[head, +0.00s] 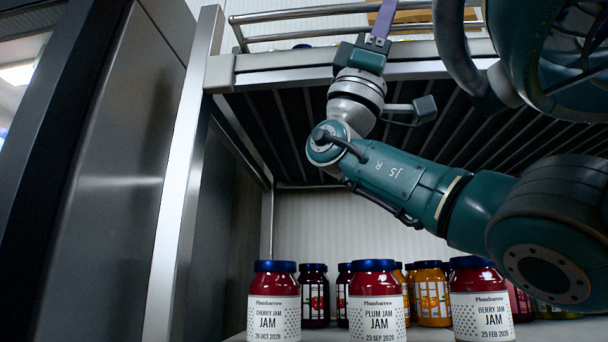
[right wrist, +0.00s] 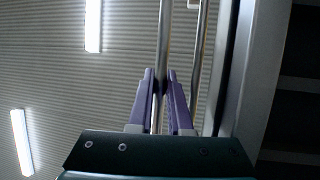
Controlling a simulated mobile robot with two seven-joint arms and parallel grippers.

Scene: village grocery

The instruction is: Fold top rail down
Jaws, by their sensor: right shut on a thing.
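The top rail (head: 300,13) is a shiny metal bar frame standing up above the front edge of the top shelf (head: 290,68). My right gripper (head: 387,10) reaches up to it from below with purple fingers. In the right wrist view, the fingers of my right gripper (right wrist: 159,78) sit on both sides of one bar of the rail (right wrist: 163,35) and are shut on it. A second bar runs parallel to the right. The rail's right part is hidden behind my arm in the head view. My left gripper is not in view.
Jars of jam stand on the shelf below: cherry (head: 274,302), plum (head: 377,302) and berry (head: 481,300), with several more behind. A metal upright (head: 180,190) and a dark cabinet side (head: 110,170) bound the left. A yellowish item (head: 425,16) shows behind the rail.

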